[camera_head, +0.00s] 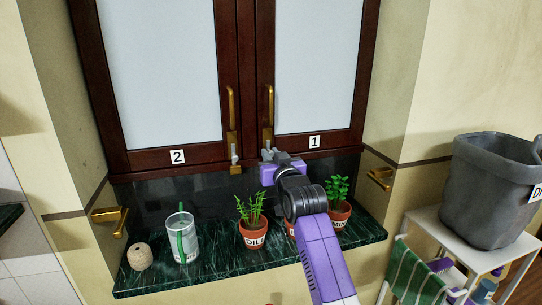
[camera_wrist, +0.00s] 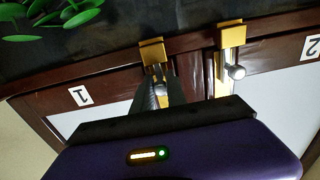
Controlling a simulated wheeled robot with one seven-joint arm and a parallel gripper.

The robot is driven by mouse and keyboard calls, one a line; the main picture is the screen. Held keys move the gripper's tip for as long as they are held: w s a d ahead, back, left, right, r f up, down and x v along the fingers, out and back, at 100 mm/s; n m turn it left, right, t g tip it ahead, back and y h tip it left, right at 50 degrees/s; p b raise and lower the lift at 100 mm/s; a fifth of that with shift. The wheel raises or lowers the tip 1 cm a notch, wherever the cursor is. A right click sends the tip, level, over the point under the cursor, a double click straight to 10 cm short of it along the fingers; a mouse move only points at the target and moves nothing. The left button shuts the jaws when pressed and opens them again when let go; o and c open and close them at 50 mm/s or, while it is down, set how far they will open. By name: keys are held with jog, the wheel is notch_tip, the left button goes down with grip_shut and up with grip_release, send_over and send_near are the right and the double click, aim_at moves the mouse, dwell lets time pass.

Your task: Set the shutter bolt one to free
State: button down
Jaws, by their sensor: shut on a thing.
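Two dark wooden shutters with pale panels stand side by side. The right shutter (camera_head: 315,75) carries label 1 (camera_head: 314,142). Bolt one is a brass fitting (camera_head: 267,134) at that shutter's lower inner corner. In the wrist view, turned over, its brass block (camera_wrist: 152,50) shows just beyond my fingers. My gripper (camera_head: 270,155) is at this bolt; in the wrist view its fingers (camera_wrist: 158,92) are shut on the bolt's knob, which they mostly hide. Whether the bolt is engaged I cannot tell. Bolt two (camera_head: 234,155), with a silver knob (camera_wrist: 236,72), is beside it, apart from my gripper.
A dark green marble sill (camera_head: 205,262) below holds a can-like cup (camera_head: 182,240), a beige ball (camera_head: 140,257) and potted herbs (camera_head: 253,235). Brass side catches (camera_head: 380,178) flank the recess. A grey bin (camera_head: 490,195) stands on a white table at right.

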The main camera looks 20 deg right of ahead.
jog(key=shift+r+p, duration=0.7)
jog(key=shift+r, duration=1.15)
jog(key=c, duration=1.4)
grip_release()
jog(key=shift+o, duration=0.3)
jog(key=shift+f, duration=0.1)
jog(key=shift+s+f, duration=0.1)
jog(key=shift+s, duration=0.45)
jog(key=b, duration=0.2)
send_near(267, 138)
jog(key=shift+s, duration=1.05)
